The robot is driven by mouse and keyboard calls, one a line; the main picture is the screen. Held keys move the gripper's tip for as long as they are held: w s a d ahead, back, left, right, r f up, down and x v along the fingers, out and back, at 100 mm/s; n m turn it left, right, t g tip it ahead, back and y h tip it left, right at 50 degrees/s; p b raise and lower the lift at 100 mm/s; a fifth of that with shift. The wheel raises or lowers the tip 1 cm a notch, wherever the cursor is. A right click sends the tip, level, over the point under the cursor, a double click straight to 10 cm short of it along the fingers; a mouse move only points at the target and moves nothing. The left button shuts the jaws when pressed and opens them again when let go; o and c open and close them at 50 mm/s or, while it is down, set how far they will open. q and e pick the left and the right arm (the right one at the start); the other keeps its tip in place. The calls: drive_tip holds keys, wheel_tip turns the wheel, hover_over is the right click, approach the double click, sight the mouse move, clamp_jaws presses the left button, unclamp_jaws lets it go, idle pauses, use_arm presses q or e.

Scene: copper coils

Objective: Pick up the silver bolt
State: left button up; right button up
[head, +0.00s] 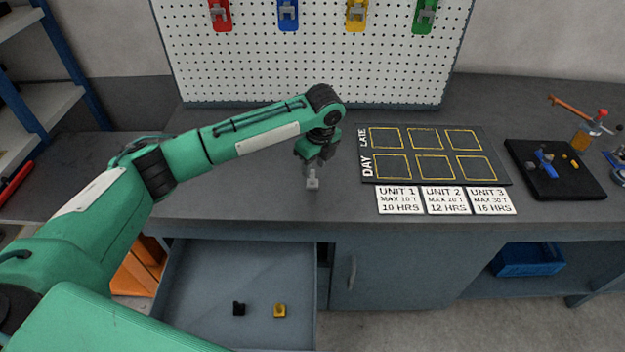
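The silver bolt (313,182) is a small light-grey piece near the front edge of the dark worktop. My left gripper (314,160) points down directly above it, and its fingertips meet or overlap the bolt's upper end in the head view. The fingers are small and dark here, so I cannot tell whether they are closed on the bolt or just around it. I also cannot tell whether the bolt touches the worktop. My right gripper is not in view.
A dark board with yellow squares (436,181) and white unit cards (446,201) lie to the right. A black tray (583,190) with small parts is farther right. An open drawer (215,275) below holds a black piece (239,309) and a yellow piece (280,311). A pegboard (310,65) stands behind.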

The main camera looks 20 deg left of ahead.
sight(313, 170)
use_arm(q)
drive_tip(key=f, duration=0.4)
drive_tip(key=shift+w+a+p, duration=0.3)
drive_tip(key=shift+a+p, duration=0.05)
clamp_jaws()
